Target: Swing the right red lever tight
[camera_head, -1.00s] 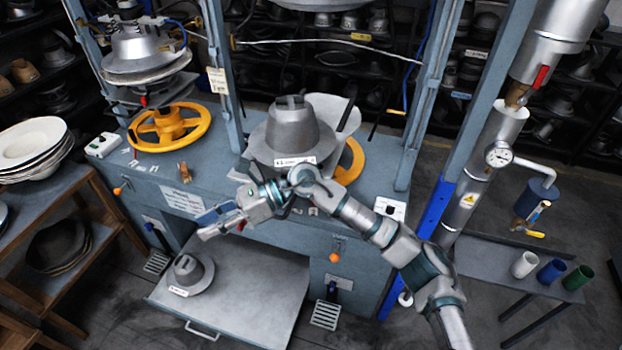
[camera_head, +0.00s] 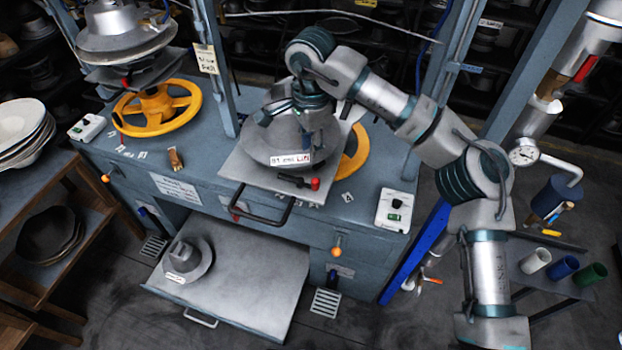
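A small black lever with a red knob (camera_head: 315,184) sticks out at the front right of the plate under the grey metal hat mould (camera_head: 277,152). A second red-tipped piece (camera_head: 236,214) shows at the front left of the same plate. My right gripper (camera_head: 308,106) hangs down over the top of the mould, behind and above the right red knob and apart from it. Its fingers blend with the grey mould, so I cannot tell whether they are open or touching it. My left gripper is not in view.
A black handle (camera_head: 265,210) juts from the plate's front. Yellow handwheels (camera_head: 157,112) sit on the blue bench, and steel posts (camera_head: 215,70) stand around the press. A lower tray (camera_head: 245,275) holds a small hat form (camera_head: 187,258). A valve with a red handle (camera_head: 588,68) is at upper right.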

